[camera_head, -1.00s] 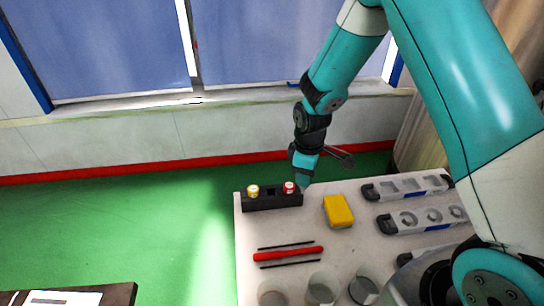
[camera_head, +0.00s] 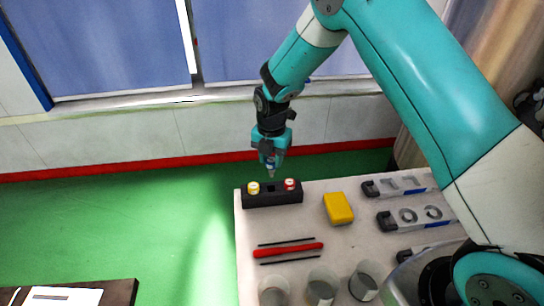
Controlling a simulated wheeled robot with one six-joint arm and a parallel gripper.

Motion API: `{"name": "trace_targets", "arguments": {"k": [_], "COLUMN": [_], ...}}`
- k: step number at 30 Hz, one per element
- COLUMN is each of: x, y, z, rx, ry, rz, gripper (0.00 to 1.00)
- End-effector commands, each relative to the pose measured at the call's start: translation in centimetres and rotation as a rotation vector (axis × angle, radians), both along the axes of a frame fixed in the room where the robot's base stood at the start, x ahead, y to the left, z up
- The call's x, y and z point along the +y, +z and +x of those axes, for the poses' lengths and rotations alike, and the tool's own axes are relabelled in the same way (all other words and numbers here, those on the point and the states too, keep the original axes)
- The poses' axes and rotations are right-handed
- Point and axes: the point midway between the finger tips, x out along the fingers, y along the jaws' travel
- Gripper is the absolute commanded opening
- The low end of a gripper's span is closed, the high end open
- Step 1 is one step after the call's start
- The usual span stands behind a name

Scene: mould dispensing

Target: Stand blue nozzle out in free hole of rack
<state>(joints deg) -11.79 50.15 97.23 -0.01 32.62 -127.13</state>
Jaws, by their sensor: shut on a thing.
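The black rack (camera_head: 272,200) stands at the far left corner of the table. A yellow nozzle (camera_head: 253,188) stands in its left hole and a red nozzle (camera_head: 290,184) in its right hole. The middle hole between them looks free. My gripper (camera_head: 271,163) points down above the middle of the rack. It is shut on the blue nozzle (camera_head: 270,171), of which only a small tip shows below the fingers. The nozzle looks roughly upright and apart from the rack; the exact gap cannot be told.
A yellow block (camera_head: 338,208) lies right of the rack. A red tool (camera_head: 288,251) lies between dark rods. Several clear cups (camera_head: 322,286) stand at the front. Grey holders (camera_head: 415,217) with openings lie at the right. Bare table lies between rack and red tool.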

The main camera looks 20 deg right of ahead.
Motion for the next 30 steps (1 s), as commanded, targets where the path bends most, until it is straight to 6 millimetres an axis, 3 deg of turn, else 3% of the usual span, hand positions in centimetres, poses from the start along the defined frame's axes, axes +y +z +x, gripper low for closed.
{"name": "trace_targets", "arguments": {"k": [30], "x": [0.0], "y": [-7.5], "z": [0.1], "rx": [-0.001], "ry": [-0.003], "rz": [0.000], "gripper": [0.12]}}
